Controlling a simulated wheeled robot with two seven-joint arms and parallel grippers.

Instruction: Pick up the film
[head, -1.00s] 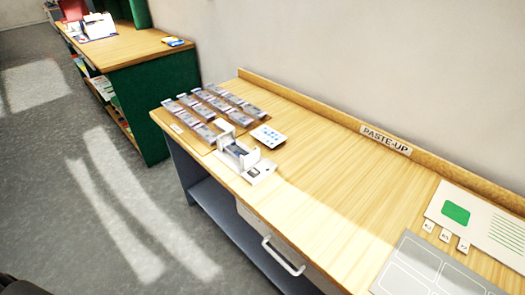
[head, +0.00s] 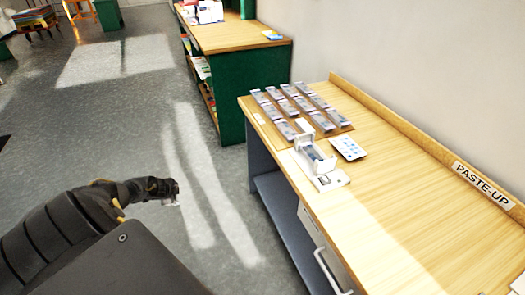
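Several small greyish strips in clear-looking sleeves lie in rows on a brown board (head: 262,120) at the far left end of the paste-up table. One strip (head: 309,104) lies mid-board. A white device (head: 315,156) with a dark slot stands in front of the board, and a white card with blue marks (head: 348,148) lies to its right. I cannot tell which of these is the film. My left gripper (head: 171,202) is over the floor, left of the table and apart from everything on it. Its fingers are too small to read. My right gripper is out of view.
The paste-up table (head: 420,200) has a raised back edge and a drawer handle (head: 330,272) at its front. Its middle is clear. A green shelf unit (head: 255,85) with a wooden top stands behind it. Open grey floor lies to the left.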

